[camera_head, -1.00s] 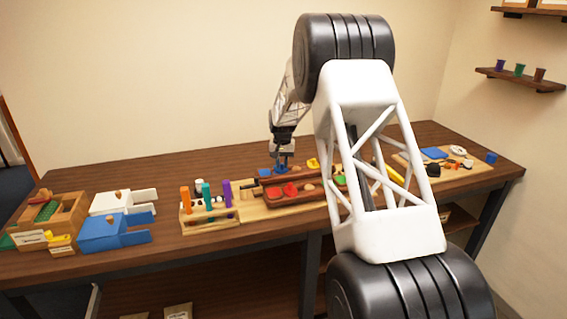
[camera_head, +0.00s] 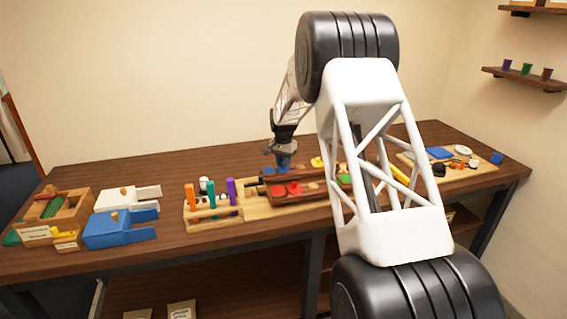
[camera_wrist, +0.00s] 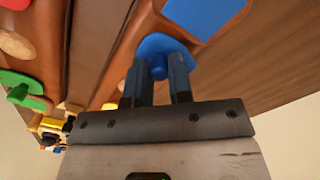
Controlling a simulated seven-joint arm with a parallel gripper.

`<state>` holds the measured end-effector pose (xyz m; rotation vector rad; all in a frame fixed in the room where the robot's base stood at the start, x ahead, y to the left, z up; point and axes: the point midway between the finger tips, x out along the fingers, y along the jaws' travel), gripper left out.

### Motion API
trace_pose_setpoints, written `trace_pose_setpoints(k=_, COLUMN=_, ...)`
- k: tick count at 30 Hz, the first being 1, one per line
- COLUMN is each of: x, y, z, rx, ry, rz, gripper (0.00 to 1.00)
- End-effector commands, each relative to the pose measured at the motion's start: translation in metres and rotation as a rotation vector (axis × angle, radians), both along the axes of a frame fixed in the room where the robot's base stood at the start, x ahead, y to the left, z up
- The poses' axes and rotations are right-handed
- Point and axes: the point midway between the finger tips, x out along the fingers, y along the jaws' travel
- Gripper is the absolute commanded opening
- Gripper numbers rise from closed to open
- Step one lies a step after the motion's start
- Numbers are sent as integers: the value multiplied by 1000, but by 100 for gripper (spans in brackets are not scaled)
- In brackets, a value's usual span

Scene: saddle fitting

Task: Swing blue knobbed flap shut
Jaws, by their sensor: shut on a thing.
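The blue knobbed flap (camera_wrist: 158,46) shows as a rounded blue plate with a round knob (camera_wrist: 159,69) at the edge of a reddish-brown wooden box. My gripper (camera_wrist: 160,66) is closed around the knob, with one dark finger on each side. In the head view my gripper (camera_head: 283,164) is at the back of the wooden box (camera_head: 313,197), and the flap is mostly hidden there. A flat blue panel (camera_wrist: 204,14) lies in the wood beside the flap. I cannot tell the flap's exact angle.
Red pieces (camera_head: 280,191) and a green flap (camera_wrist: 24,88) are on the same box. Upright orange, teal and purple pegs (camera_head: 231,188) stand in a rack to its left. A blue box (camera_head: 110,232) is farther left. The table behind is clear.

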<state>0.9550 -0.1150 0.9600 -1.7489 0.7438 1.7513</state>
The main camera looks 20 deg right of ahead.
Motion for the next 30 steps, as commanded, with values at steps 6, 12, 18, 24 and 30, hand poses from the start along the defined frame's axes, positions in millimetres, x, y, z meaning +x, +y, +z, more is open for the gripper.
trace_pose_setpoints(k=6, x=0, y=1, z=0, rx=1, ry=-1, rz=1, gripper=30)
trace_pose_setpoints(k=12, x=0, y=1, z=0, rx=0, ry=0, rz=1, gripper=45)
trace_pose_setpoints(k=18, x=0, y=0, z=0, rx=0, ry=0, rz=1, gripper=45)
trace_pose_setpoints(k=24, x=0, y=0, z=9, rx=0, ry=-1, rz=1, gripper=45)
trace_pose_setpoints(k=30, x=0, y=0, z=30, rx=0, ry=-1, rz=1, gripper=45)
